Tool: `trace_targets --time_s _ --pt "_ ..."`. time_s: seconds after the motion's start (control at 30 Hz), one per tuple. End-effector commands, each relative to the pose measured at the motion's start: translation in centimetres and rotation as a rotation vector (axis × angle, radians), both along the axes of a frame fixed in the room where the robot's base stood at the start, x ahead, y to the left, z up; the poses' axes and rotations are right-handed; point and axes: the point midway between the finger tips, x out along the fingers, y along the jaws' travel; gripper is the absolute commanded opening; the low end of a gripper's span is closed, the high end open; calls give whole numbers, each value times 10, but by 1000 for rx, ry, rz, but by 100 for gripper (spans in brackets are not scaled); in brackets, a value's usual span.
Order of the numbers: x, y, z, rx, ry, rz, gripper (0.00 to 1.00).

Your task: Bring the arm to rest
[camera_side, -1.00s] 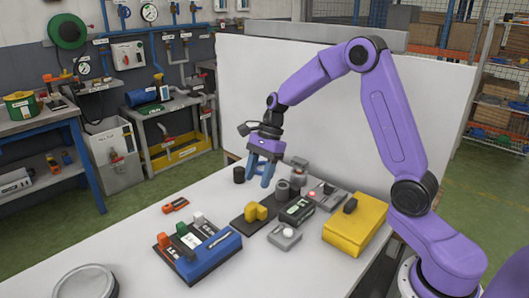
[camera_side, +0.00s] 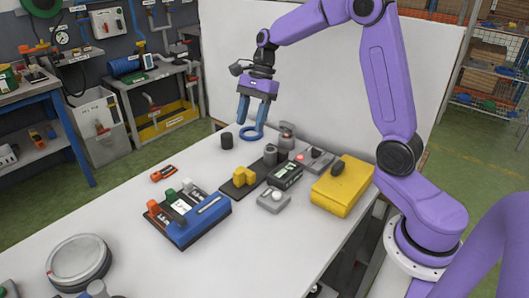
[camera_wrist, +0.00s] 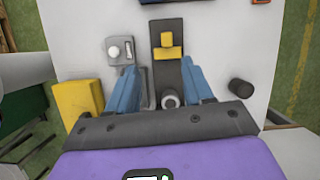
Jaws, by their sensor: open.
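My gripper (camera_side: 254,120) hangs above the far end of the white table (camera_side: 135,215), with its blue fingers apart and nothing held between them. A blue ring (camera_side: 252,136) shows at the fingertips; I cannot tell whether it lies on the table. In the wrist view the fingers of my gripper (camera_wrist: 159,68) spread on either side of a dark rail plate. This plate (camera_side: 232,191) carries a yellow block (camera_side: 244,175). A grey cylinder (camera_side: 270,155) stands near its far end and also shows between the fingers in the wrist view (camera_wrist: 170,99).
A round tin (camera_side: 78,262) is at front left. A white panel (camera_side: 300,85) stands behind.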

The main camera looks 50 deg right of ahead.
Motion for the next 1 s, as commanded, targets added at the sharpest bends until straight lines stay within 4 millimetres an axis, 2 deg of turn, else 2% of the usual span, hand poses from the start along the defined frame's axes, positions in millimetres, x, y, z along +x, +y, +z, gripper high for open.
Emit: trace_targets --time_s 0.2,0.33,0.5,0.73,1.0 --pt "-51 45 3 -56 -87 408 51" --pt "-89 66 2 -85 -146 688 51" --pt "-140 83 0 -115 -223 1055 51" --pt "-208 90 -5 -136 -330 1560 51" --pt "-279 77 -15 -137 -451 2143 51"
